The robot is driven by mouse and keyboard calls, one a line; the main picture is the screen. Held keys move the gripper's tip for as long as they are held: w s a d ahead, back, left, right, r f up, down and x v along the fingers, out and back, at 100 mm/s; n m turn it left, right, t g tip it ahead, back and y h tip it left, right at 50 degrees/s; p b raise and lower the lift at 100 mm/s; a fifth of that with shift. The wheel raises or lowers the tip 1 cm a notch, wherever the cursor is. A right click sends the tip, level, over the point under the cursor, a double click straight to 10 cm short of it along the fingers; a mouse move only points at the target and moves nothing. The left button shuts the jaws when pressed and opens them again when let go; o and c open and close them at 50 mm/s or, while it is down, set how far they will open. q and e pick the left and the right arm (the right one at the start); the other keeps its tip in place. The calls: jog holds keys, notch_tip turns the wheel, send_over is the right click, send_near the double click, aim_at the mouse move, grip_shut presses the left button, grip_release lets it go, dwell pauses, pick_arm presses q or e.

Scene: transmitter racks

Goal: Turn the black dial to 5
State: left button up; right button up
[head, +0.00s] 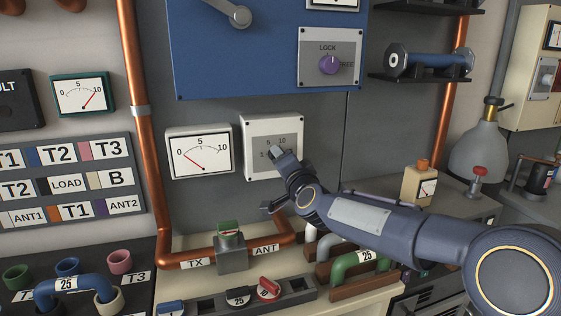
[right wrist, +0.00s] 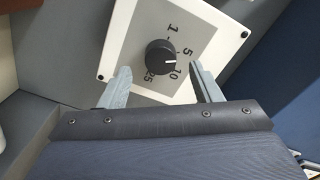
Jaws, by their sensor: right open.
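The black dial (right wrist: 161,57) sits on a white-edged square plate (right wrist: 118,50) with a grey face marked 1, 5, 10 and 25. Its white pointer line lies between the 5 and the 10 in the right wrist view. In the head view the same plate (head: 291,133) is on the grey panel, and my right gripper hides the dial. My right gripper (head: 273,180) is open in front of the plate. In the right wrist view its fingers (right wrist: 160,68) stand apart, one on each side of the dial, with gaps to it. My left gripper is not in view.
A white meter (head: 200,152) with its needle low is left of the plate. A blue panel with a purple knob (head: 330,64) is above. A copper pipe (head: 143,130) runs down the left. Below are the TX/ANT box (head: 231,255) and a red switch (head: 268,288).

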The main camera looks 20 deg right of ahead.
jog(key=s, duration=0.4)
jog(key=shift+s, duration=0.35)
jog(key=s+f+n+g+y+p, duration=0.1)
jog(key=s+f+n+g+p, duration=0.2)
jog(key=s, duration=0.9)
jog(key=s+f+n+g+y+p, duration=0.1)
jog(key=s+f+n+g+p, duration=0.2)
jog(key=s, duration=0.9)
jog(key=s+f+n+g+y+p, duration=0.1)
jog(key=s+f+n+g+p, duration=0.2)
jog(key=s, duration=1)
notch_tip(320, 180, down, 3)
jog(key=g, duration=0.3)
jog(key=shift+d+f+n, duration=0.15)
jog(key=shift+d+n, duration=0.25)
jog(key=shift+s, duration=0.1)
